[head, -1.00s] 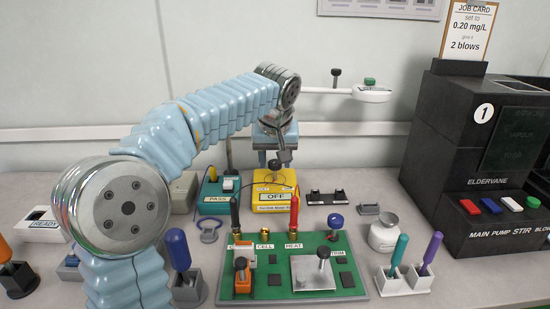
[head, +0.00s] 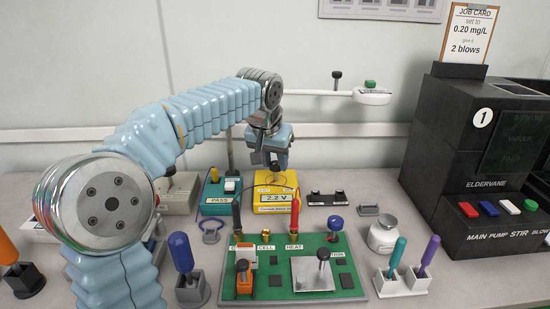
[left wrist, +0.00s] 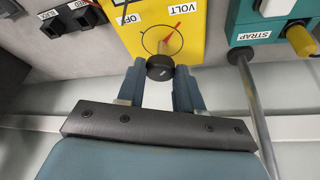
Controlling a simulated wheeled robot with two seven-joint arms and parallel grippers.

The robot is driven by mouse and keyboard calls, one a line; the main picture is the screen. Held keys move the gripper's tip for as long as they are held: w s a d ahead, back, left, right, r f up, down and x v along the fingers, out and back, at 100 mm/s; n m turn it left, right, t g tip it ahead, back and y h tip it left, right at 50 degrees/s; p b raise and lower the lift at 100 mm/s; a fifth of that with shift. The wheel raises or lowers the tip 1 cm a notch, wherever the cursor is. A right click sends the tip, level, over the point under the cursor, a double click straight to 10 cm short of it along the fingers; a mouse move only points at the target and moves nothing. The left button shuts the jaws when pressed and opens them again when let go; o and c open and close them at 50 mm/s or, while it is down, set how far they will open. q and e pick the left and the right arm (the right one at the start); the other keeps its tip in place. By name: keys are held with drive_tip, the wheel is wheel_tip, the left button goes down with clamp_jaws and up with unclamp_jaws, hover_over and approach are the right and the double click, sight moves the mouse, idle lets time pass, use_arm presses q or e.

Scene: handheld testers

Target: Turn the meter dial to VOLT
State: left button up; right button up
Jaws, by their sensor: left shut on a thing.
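The yellow meter (head: 274,205) stands at the back of the bench, and its display reads 2.2 V. In the left wrist view the meter's yellow face (left wrist: 140,12) shows upside-down VOLT and OFF labels. The dial's black knob (left wrist: 160,68) sits between the fingers of my left gripper (left wrist: 160,76), which is shut on it. The dial's red pointer (left wrist: 174,33) points toward VOLT. In the head view my left gripper (head: 273,163) reaches down at the meter and hides the dial there. My right gripper is not in view.
In front is a green board (head: 325,275) with upright black (head: 236,218) and red (head: 295,217) probes. A white jar (head: 383,236) and the black Eldervane machine (head: 470,150) are at right.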

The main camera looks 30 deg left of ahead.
use_arm(q)
drive_tip(key=o, duration=1)
drive_tip(key=shift+o, duration=0.2)
drive_tip(key=v, duration=1.3)
drive_tip(key=shift+s+r+p, duration=0.15)
drive_tip(key=shift+r+p, duration=0.2)
drive_tip(key=shift+r, duration=0.05)
